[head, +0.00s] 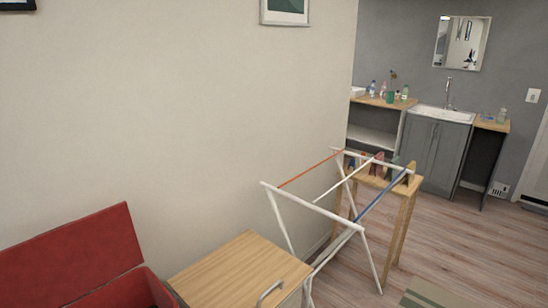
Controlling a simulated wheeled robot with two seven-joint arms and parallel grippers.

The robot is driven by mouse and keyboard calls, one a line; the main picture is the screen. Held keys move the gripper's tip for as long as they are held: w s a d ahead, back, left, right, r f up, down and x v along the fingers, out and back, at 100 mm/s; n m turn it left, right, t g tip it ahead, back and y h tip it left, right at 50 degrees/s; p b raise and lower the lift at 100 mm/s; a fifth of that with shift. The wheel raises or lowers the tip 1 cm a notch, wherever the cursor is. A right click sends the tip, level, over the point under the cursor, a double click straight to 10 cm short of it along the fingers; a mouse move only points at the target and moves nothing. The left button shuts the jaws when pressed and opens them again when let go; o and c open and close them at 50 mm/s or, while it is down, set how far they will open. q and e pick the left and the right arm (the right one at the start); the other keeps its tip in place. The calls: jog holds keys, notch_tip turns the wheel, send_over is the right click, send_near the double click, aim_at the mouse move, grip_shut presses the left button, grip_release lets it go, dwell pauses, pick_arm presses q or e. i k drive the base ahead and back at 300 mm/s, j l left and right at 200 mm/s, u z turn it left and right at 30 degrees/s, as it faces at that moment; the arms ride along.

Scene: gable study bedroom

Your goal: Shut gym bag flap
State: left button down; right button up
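In the head view, a red bag or box (75,258) stands at the lower left, cut off by the picture's edges. Its red flap (80,250) is raised and leans back towards the wall, so it stands open. A dark opening shows below the flap at the bottom edge. I take it for the gym bag, but cannot confirm it. Neither of my grippers shows in this view.
A wooden-topped cabinet (240,272) with a metal handle stands right of the red bag. Beyond it are a white drying rack (316,211) and a small wooden table (368,180). A sink counter (442,115) is at the back.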

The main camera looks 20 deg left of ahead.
aim_at(56, 268)
jog(key=u, duration=2.1)
jog(key=i+l+z, duration=0.15)
jog(key=l+z, duration=0.2)
jog(key=i+l+z, duration=0.35)
jog(key=k+j, duration=0.05)
jog(key=k, duration=0.05)
